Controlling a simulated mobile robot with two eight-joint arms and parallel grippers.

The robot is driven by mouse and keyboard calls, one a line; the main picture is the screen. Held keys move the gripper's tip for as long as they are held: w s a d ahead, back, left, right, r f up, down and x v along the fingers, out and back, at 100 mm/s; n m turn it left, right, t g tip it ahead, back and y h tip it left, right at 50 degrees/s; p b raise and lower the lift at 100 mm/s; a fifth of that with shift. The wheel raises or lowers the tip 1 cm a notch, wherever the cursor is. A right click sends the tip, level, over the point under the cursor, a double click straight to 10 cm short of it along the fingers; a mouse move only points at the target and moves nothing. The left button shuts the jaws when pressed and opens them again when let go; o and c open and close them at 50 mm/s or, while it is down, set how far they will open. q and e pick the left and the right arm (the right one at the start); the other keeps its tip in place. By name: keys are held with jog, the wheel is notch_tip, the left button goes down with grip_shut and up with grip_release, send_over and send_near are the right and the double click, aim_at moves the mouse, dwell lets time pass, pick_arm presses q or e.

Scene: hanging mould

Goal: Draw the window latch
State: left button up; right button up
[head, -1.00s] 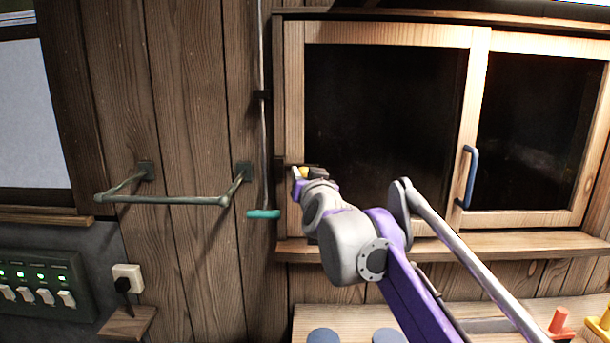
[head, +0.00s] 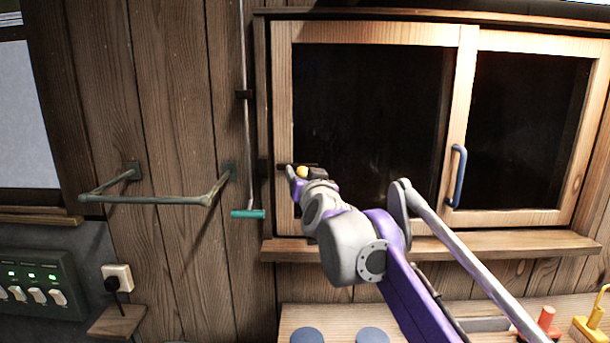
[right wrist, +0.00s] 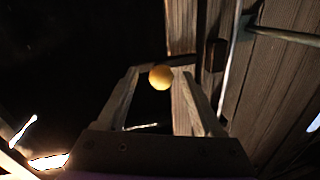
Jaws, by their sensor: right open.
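The window latch is a dark bolt (head: 282,166) on the left upright of the window frame, with a round yellow knob (head: 302,172). My right gripper (head: 296,172) is at the knob, its arm reaching up from below right. In the right wrist view the yellow knob (right wrist: 160,77) lies between the tips of my two spread fingers (right wrist: 159,72). I cannot tell whether a finger touches it. The gripper partly hides the latch in the head view. My left gripper is not in view.
The window (head: 370,120) has wooden frames, dark panes and a blue handle (head: 457,176). Left of it hang a thin rod with a teal grip (head: 248,214) and a green wall rail (head: 150,199). A sill (head: 430,246) runs below the window.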

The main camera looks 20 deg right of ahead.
jog(key=b+v, duration=0.1)
jog(key=v, duration=1)
